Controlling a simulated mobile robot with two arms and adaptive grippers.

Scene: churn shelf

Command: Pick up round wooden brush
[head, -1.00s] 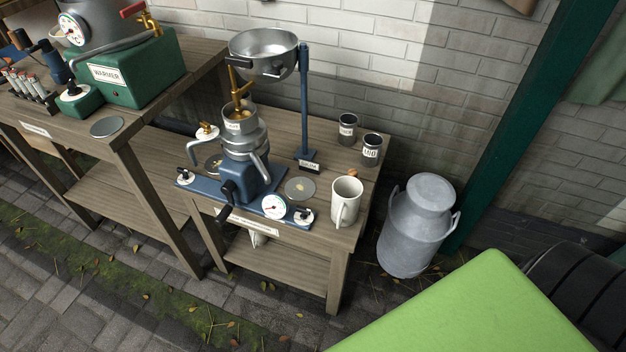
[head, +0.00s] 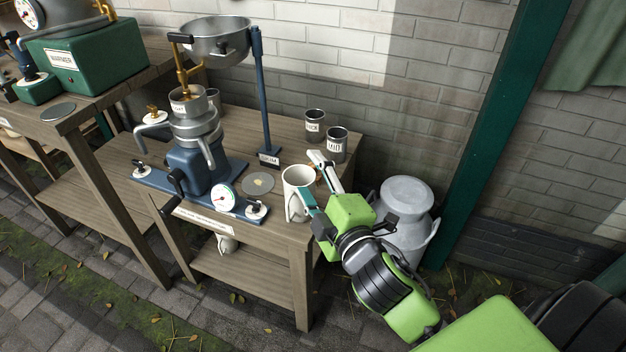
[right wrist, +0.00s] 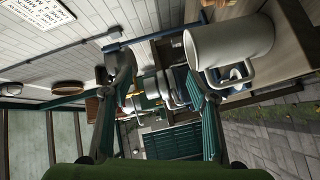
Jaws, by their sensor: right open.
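My right gripper (head: 311,174) is open over the right end of the small wooden table. One finger is beside the white mug (head: 295,180) and the other reaches toward the dark cups. A small brown wooden thing (head: 319,172), which may be the round wooden brush, shows partly between the fingers. It is too small and covered to make out clearly. In the right wrist view the open fingers (right wrist: 160,82) have nothing gripped between them. My left gripper is not in view.
Two dark labelled cups (head: 337,144) stand behind the mug. A blue separator machine (head: 190,165) with a steel bowl (head: 216,42) and a blue post (head: 264,95) fills the left of the table (head: 265,235). A milk can (head: 405,208) stands on the ground at right.

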